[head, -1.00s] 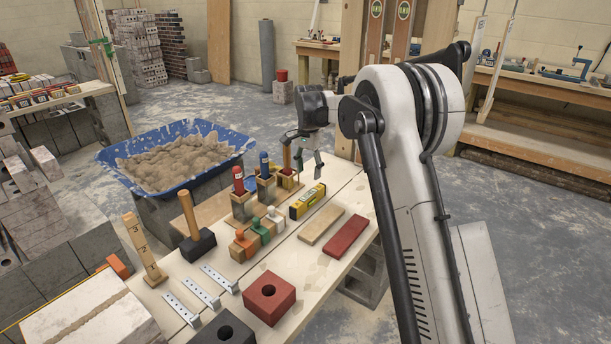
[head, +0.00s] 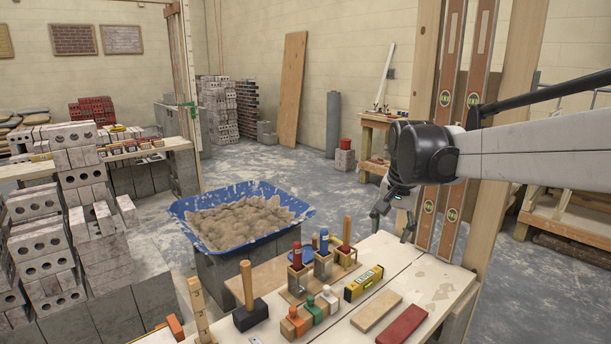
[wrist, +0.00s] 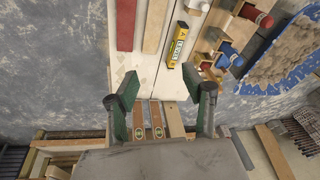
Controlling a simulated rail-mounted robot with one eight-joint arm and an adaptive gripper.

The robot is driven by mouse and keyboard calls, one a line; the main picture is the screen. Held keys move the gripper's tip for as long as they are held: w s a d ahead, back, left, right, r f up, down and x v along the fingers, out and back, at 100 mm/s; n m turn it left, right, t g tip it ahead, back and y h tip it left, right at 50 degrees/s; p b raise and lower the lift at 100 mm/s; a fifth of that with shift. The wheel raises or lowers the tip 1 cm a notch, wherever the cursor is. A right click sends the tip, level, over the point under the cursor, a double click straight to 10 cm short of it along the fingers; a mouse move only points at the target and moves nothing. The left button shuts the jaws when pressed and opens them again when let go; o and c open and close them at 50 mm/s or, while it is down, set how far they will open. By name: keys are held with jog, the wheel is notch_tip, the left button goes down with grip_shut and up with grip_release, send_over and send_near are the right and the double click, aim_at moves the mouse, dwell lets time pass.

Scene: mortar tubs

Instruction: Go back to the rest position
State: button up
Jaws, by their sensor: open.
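My gripper (head: 392,226) hangs over the far right end of the workbench (head: 437,281) in the head view, its fingers pointing down. In the wrist view my gripper (wrist: 162,110) has its two dark green fingers spread wide apart, with nothing between them. It is clear of the tools; the yellow spirit level (head: 363,283) lies on the bench below and to its left in the head view.
Wooden holders (head: 299,281) with red, blue and wooden handles stand near the blue mortar tub (head: 181,216). Tall orange-brown levels (head: 449,130) stand on a timber post behind my gripper.

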jog(key=s+n+t+p, duration=0.4)
jog(key=s+n+p, duration=0.1)
jog(key=s, duration=2.4)
jog(key=shift+f+n, duration=0.15)
jog(key=shift+n, duration=0.15)
